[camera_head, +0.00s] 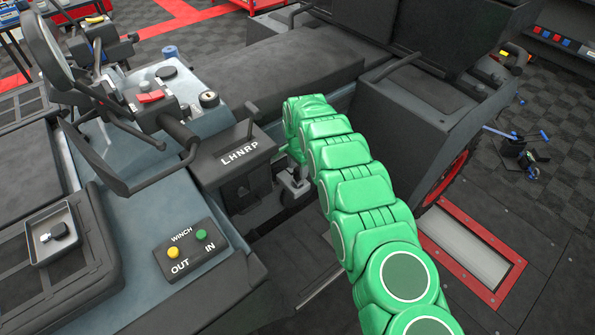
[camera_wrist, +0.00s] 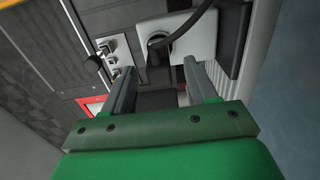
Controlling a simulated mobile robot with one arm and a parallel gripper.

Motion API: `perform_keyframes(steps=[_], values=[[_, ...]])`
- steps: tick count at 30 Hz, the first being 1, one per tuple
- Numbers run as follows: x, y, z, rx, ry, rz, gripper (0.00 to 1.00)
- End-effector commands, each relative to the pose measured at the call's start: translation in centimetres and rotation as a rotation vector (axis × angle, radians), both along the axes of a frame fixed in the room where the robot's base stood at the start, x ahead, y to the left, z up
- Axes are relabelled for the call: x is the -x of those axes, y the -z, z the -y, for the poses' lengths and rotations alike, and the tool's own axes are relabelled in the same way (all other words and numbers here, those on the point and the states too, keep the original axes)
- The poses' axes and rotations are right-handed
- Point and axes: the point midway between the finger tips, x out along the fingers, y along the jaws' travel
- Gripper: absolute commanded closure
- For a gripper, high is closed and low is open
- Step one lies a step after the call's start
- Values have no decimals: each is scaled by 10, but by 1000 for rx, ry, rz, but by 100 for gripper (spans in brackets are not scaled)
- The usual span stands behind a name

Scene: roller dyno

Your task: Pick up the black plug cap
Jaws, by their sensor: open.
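In the wrist view a black piece with a thick black lead (camera_wrist: 158,53) sits against a pale grey plate and looks like the plug cap. It lies ahead of my gripper (camera_wrist: 158,74), between the two grey fingers, which are apart with a gap between them. I cannot tell whether either finger touches it. In the head view my gripper (camera_head: 292,184) is low beside the vehicle's side, below the shift panel, and its fingertips are hard to make out. I cannot pick out the plug cap there.
The shift panel (camera_head: 236,158) and the winch box (camera_head: 192,250) stand left of my arm. A tray (camera_head: 73,243) with a small dark object is at far left. A black seat (camera_head: 270,75) lies behind. A red-framed floor plate (camera_head: 510,274) is at right.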

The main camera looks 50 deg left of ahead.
Motion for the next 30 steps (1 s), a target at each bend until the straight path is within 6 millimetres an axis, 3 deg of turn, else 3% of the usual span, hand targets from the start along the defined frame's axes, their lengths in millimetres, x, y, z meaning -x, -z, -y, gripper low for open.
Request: perform_keyframes(steps=[6, 14, 24, 30], values=[[0, 26, 1, 3, 1, -1, 43], [-1, 27, 1, 1, 1, 0, 43], [-1, 27, 0, 1, 1, 0, 95], [0, 27, 0, 1, 1, 0, 97]])
